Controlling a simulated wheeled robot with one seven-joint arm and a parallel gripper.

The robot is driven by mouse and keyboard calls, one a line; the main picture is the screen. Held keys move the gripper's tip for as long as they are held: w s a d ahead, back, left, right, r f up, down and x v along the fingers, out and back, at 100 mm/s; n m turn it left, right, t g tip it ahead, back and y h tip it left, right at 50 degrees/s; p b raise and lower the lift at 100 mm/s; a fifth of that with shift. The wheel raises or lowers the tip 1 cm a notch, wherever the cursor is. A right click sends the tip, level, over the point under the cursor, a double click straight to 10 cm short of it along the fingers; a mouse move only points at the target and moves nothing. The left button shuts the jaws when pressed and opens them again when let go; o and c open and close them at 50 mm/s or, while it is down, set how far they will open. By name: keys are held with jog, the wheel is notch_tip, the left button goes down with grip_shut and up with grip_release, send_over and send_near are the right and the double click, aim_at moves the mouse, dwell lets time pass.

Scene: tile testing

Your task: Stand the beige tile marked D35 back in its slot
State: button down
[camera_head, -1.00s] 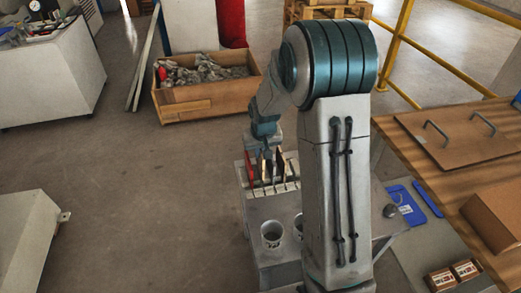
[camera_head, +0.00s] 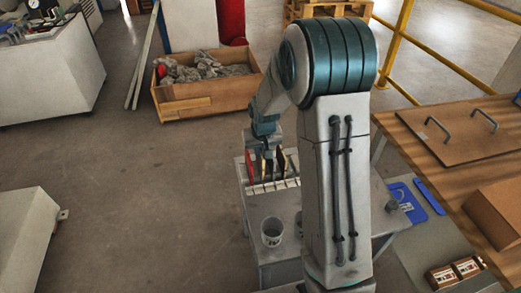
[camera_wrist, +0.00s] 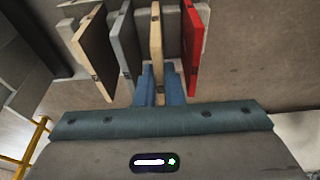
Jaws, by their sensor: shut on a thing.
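A beige tile (camera_wrist: 156,35) stands on edge between my gripper's blue fingers (camera_wrist: 160,82) in the wrist view; they are shut on its near edge. No D35 mark is readable. A red tile (camera_wrist: 191,50) is just to its right, a grey tile (camera_wrist: 125,45) and a brownish tile (camera_wrist: 94,52) to its left. In the head view my gripper (camera_head: 264,150) is over the pale slotted rack (camera_head: 262,188), with the red tile (camera_head: 251,165) at left. The held tile's lower edge is hidden, so I cannot tell whether it is in a slot.
My arm hides part of the table. A rubble crate (camera_head: 205,95) stands behind.

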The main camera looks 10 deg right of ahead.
jog(key=shift+s+b+x, duration=0.25)
jog(key=shift+b+x, duration=0.45)
jog(key=shift+x, duration=0.25)
jog(key=shift+f, duration=0.1)
jog(key=c, duration=1.5)
grip_release()
jog(key=p+v, duration=0.2)
jog(key=v, duration=1.2)
jog(key=s+r+p, duration=0.4)
jog(key=s+r, duration=0.1)
jog(key=s, duration=0.2)
jog(key=s+r+p, duration=0.4)
jog(key=s+r, duration=0.2)
jog(key=s, duration=0.2)
jog(key=s+r+p, duration=0.5)
jog(key=s+r, duration=0.1)
jog(key=s, duration=0.2)
jog(key=shift+a+r, duration=0.1)
jog(key=shift+r, duration=0.1)
